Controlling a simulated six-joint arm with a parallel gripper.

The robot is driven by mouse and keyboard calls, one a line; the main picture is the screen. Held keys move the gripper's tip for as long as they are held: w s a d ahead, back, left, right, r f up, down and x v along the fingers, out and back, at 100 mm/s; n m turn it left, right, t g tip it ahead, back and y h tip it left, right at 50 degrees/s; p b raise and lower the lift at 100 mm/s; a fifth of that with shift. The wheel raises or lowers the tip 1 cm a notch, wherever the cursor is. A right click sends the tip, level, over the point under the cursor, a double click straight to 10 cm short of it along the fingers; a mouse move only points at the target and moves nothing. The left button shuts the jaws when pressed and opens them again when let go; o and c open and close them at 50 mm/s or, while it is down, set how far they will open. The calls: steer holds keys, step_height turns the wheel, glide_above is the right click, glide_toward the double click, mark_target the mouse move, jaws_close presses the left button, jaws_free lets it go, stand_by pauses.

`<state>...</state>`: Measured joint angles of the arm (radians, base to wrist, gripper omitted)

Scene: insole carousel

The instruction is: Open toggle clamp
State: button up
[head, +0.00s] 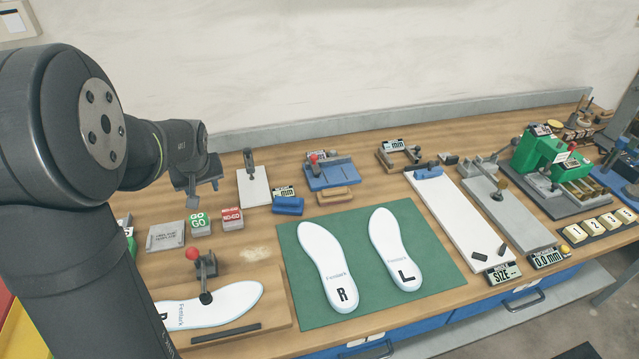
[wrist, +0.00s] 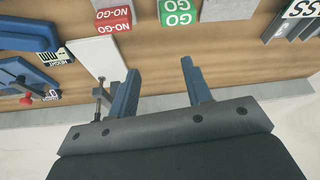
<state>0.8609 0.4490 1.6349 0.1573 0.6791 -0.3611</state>
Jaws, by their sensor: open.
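A toggle clamp (head: 207,265) with a red ball handle (head: 193,254) stands at the lower left in the head view. Its dark foot is over a white insole (head: 235,301) on a wooden board (head: 270,325); I cannot tell how hard it presses. The handle stands up, leaning left. My gripper (head: 201,191) is above the back left of the bench, behind and above the clamp. It is open and empty, and its two fingers show apart in the wrist view (wrist: 160,67). The clamp is not seen in the wrist view.
A green GO block (head: 200,223) and red NO-GO block (head: 232,217) stand behind the clamp. A grey plate (head: 166,236) lies to their left. A green mat (head: 362,262) with two insoles is to the right. A blue fixture (head: 333,173) has another red knob.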

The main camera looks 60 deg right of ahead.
steer(key=s+d+m, duration=0.2)
steer(key=s+d, duration=0.2)
steer(key=s, duration=0.4)
steer(key=s+d+r+m+g+h, duration=0.1)
steer(key=s+d+m, duration=0.1)
steer(key=s+d, duration=0.3)
steer(key=s+d+m+g, duration=0.1)
steer(key=s+d, duration=0.3)
steer(key=s, duration=0.8)
steer(key=shift+d+r+m+h, duration=0.3)
steer(key=shift+d+m, duration=0.1)
steer(key=shift+m, duration=0.4)
steer(key=w+a+n, duration=0.2)
steer(key=w+a, duration=0.2)
steer(key=w, duration=0.5)
steer(key=w+a+f+n+t+y, duration=0.1)
steer(key=w+a+n, duration=0.2)
steer(key=w, duration=0.7)
steer(key=shift+a+t, duration=0.3)
steer(key=shift+a, duration=0.7)
steer(key=shift+s, duration=0.1)
